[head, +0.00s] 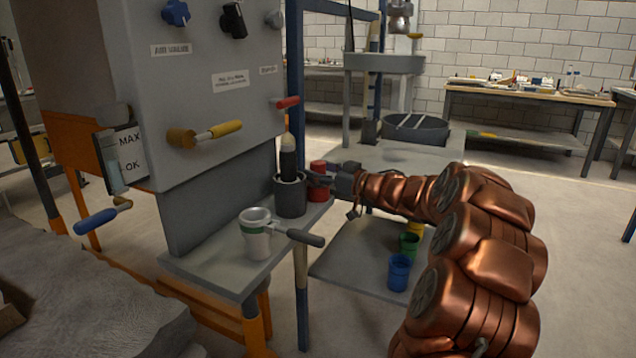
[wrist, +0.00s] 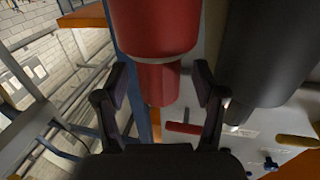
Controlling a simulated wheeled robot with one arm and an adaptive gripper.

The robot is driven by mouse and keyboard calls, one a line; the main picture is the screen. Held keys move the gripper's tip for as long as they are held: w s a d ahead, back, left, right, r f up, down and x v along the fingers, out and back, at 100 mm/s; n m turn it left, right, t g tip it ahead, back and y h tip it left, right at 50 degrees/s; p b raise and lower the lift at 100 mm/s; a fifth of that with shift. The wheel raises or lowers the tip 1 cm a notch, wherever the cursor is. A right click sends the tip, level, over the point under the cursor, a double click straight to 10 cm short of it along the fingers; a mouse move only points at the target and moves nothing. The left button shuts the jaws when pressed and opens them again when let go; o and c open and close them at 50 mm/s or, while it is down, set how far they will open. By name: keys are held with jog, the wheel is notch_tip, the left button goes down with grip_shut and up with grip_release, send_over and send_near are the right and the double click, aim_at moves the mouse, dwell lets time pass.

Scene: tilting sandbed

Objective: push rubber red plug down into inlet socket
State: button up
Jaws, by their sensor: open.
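The red plug (head: 317,191) stands on the grey shelf (head: 203,276), just right of a dark cylindrical cup (head: 290,197). In the wrist view the red plug (wrist: 152,28) shows a wide body and a narrower end. My gripper (wrist: 160,84) is open, with one finger on each side of that narrower end. It does not look closed on it. In the head view my gripper (head: 322,181) is beside the plug and partly hides it. I cannot make out the inlet socket for certain.
The dark cup holds a dark bottle (head: 288,160) and stands close beside the plug. A white cup (head: 256,240) and a dark-handled tool (head: 300,236) are nearer on the shelf. A red handle (head: 286,102) projects from the panel above. Coloured cups, including a blue one (head: 399,272), stand lower right.

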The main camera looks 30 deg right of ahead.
jog(key=shift+w+a, duration=0.1)
jog(key=shift+w, duration=0.15)
grip_shut()
dwell(0.5)
